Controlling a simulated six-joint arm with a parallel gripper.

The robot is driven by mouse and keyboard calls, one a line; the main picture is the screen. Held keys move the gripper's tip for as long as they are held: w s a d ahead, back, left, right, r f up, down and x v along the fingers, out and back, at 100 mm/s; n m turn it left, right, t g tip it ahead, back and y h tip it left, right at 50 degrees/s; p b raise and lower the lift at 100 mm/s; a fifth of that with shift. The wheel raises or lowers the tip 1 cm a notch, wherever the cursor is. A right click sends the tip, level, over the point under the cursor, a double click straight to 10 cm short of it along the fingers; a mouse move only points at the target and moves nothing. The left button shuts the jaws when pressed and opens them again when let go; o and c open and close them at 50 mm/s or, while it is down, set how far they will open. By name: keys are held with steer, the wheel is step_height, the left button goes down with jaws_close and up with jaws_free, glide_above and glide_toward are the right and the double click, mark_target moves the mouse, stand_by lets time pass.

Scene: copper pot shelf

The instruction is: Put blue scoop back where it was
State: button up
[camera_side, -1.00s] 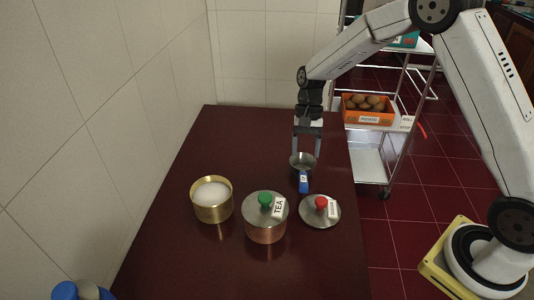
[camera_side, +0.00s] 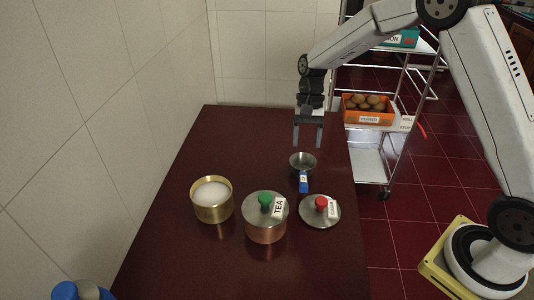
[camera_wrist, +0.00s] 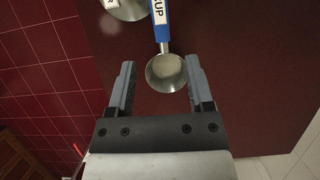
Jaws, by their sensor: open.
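The blue-handled scoop (camera_side: 303,163) lies on the dark red table, its metal bowl toward the back and its blue handle toward the front. It also shows in the wrist view (camera_wrist: 166,74), with its labelled handle pointing up the picture. My gripper (camera_side: 308,143) is open and empty above the scoop's bowl, apart from it. In the wrist view the fingers (camera_wrist: 158,80) appear on either side of the bowl. A brass pot (camera_side: 212,205) full of white contents stands open at the left. A lid with a red knob (camera_side: 320,211) lies on the table at the right.
A copper pot (camera_side: 266,229) labelled TEA, with a green-knobbed lid, stands between the brass pot and the loose lid. A metal trolley with an orange potato crate (camera_side: 368,115) stands beyond the table's right edge. The back left of the table is clear.

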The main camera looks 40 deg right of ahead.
steer(key=s+r+n+t+h, duration=0.1)
steer(key=s+n+t+h, duration=0.2)
steer(key=s+n, duration=0.6)
steer(key=s+a+t, duration=0.1)
steer(key=s+t, duration=0.1)
steer(key=s, duration=0.5)
steer(key=shift+s+r+t, duration=0.2)
steer(key=shift+s+t, duration=0.05)
steer(key=shift+t, duration=0.15)
